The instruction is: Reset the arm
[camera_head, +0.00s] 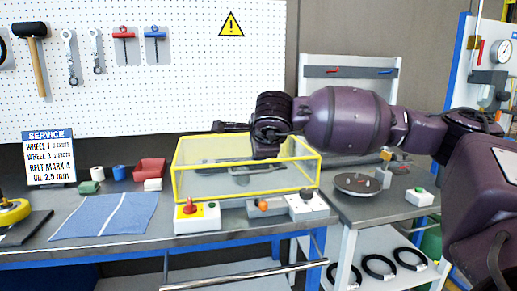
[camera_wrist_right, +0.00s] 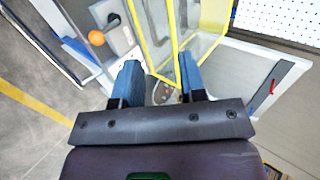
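My right arm (camera_head: 345,117) comes in from the right of the head view and reaches leftward over the bench. Its gripper (camera_head: 236,129) is over the top of the yellow-framed clear box (camera_head: 178,180), and I cannot tell whether they touch. In the right wrist view the two blue fingers (camera_wrist_right: 158,78) stand apart with nothing held between them. Part of the yellow frame (camera_wrist_right: 215,45) shows beyond the fingers there. My left gripper is not in view.
A red-button box (camera_head: 196,217) and an orange knob (camera_head: 264,206) sit at the bench front. A round dark turntable (camera_head: 357,184) and a green-button box (camera_head: 419,197) are on the right table. A blue cloth (camera_head: 105,215) lies left. Black rings (camera_head: 379,266) lie on a lower shelf.

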